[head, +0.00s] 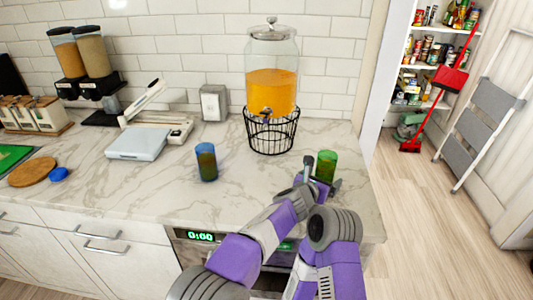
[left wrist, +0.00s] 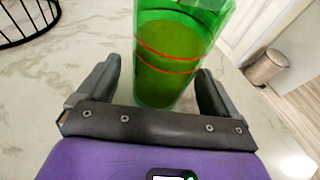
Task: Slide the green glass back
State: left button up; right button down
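The green glass (head: 326,165) stands upright on the marble counter near its right end, to the right of the drink dispenser. In the left wrist view the green glass (left wrist: 168,70) is see-through with red lines around it and green content. My left gripper (head: 320,178) is at the near side of the glass. In the left wrist view its two fingers (left wrist: 158,92) are open, one on each side of the lower glass, with a gap visible on the left. Contact on the right side is hard to tell. My right gripper is not in view.
The orange drink dispenser (head: 271,90) stands on a black wire stand (head: 272,135) behind and left. A blue glass (head: 206,162) stands farther left. The counter (head: 255,190) is bare between the glasses. Its right edge is close to the green glass. A tiled wall (head: 340,60) is behind.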

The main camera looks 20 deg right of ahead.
pick_arm(q)
jog(key=shift+s+a+r, duration=0.15)
jog(key=shift+s+a, duration=0.15)
jog(key=shift+s, duration=0.05)
jog(key=shift+v, duration=3.35)
